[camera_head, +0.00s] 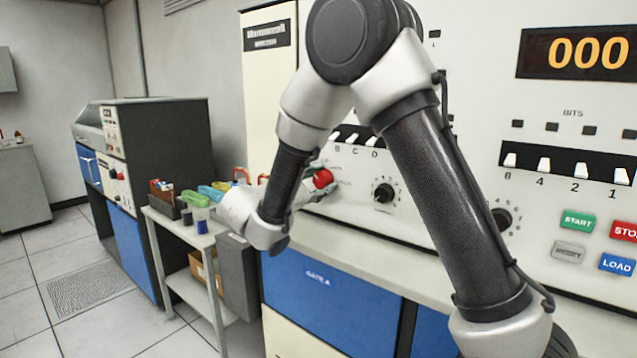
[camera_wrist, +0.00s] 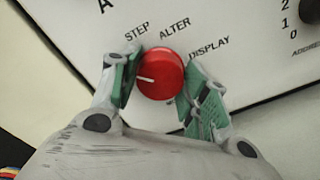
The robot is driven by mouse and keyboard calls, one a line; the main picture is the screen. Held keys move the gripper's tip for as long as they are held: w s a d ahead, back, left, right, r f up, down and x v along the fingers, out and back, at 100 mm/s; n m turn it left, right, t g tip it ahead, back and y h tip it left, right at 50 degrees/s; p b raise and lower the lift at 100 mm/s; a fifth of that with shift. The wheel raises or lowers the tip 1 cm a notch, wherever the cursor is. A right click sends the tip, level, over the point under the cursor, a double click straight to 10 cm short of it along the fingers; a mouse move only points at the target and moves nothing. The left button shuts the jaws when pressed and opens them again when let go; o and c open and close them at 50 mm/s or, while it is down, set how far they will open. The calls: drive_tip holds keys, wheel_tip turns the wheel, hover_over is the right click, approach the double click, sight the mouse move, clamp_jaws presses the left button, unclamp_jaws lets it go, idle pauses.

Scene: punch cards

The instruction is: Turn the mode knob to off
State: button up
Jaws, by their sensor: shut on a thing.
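The mode knob (camera_wrist: 160,74) is round and red with a white pointer line. It sits on the white panel, with the labels STEP, ALTER and DISPLAY around its upper side in the wrist view. The pointer aims left in that view, below STEP, toward the left finger. Any label there is hidden, and I cannot see the word OFF. My gripper (camera_wrist: 161,67) is shut on the knob, with a green-padded finger on each side. In the head view the red knob (camera_head: 323,179) shows at the panel's left, partly behind my gripper.
A black knob (camera_head: 383,193) is right of the red one, below a row of white switches (camera_head: 352,138). A cart (camera_head: 185,235) with coloured items stands left of the console. A blue panel (camera_head: 330,305) marked GATE A lies below. Open floor is at left.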

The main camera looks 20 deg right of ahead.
drive_tip(key=n, duration=0.4)
drive_tip(key=shift+n, duration=2.3)
drive_tip(key=o, duration=1.1)
drive_tip(key=shift+c, duration=0.2)
